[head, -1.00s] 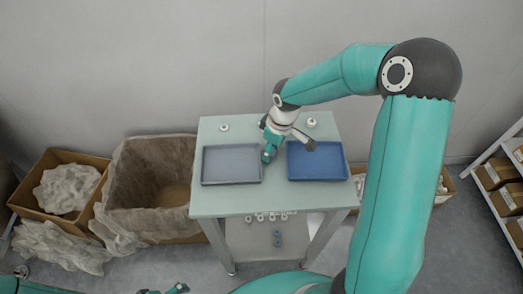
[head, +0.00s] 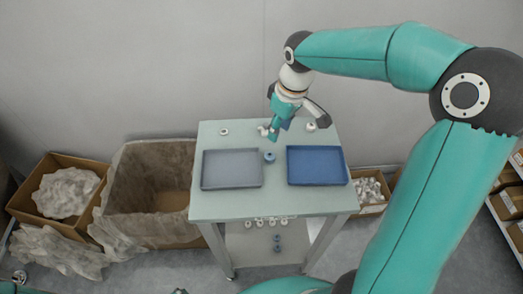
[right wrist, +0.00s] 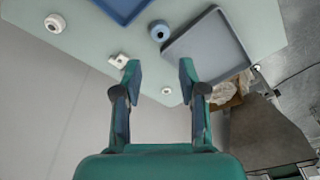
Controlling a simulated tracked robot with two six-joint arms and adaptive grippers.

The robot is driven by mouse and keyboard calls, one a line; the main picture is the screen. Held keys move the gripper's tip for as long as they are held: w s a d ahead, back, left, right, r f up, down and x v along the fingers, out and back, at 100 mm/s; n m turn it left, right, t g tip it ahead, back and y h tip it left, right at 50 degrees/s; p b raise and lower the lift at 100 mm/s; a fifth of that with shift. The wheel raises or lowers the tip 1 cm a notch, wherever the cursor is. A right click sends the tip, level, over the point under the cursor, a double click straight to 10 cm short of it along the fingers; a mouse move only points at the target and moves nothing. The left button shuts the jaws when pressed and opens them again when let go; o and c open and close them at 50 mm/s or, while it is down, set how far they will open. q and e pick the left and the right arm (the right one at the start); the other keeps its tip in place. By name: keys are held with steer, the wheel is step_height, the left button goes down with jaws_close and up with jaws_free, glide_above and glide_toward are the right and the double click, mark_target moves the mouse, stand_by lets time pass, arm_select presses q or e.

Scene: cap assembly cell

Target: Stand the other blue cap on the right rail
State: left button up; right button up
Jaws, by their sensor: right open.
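A blue cap (head: 270,156) stands on the table between the two trays. It also shows in the right wrist view (right wrist: 160,31), apart from my fingers. My right gripper (head: 274,134) is open and empty, behind the cap and above the table's back part; its spread fingers show in the right wrist view (right wrist: 158,75). Two small blue pieces (head: 277,243) show below the table's front edge, too small to tell apart as caps. I cannot make out which part is the right rail. Only a dark tip of my left gripper (head: 180,291) shows at the bottom edge.
A grey tray (head: 232,186) and a blue tray (head: 317,182) lie on the table (head: 275,202). White pieces stand at the back left (head: 224,132) and back right (head: 311,127), with a white block (right wrist: 118,60) between. Several white pieces line up below the front edge.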

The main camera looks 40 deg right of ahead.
steer(key=m, duration=0.5)
steer(key=m+t+y+b, duration=0.2)
steer(key=m+b, duration=0.4)
steer(key=m, duration=2.1)
glide_above(270, 154)
steer(key=s+d, duration=0.2)
steer(key=f, duration=0.7)
steer(key=shift+a+f, duration=0.1)
steer(key=shift+a, duration=0.15)
steer(key=shift+p+x, duration=0.4)
steer(key=shift+x, duration=2.35)
steer(key=c, duration=0.3)
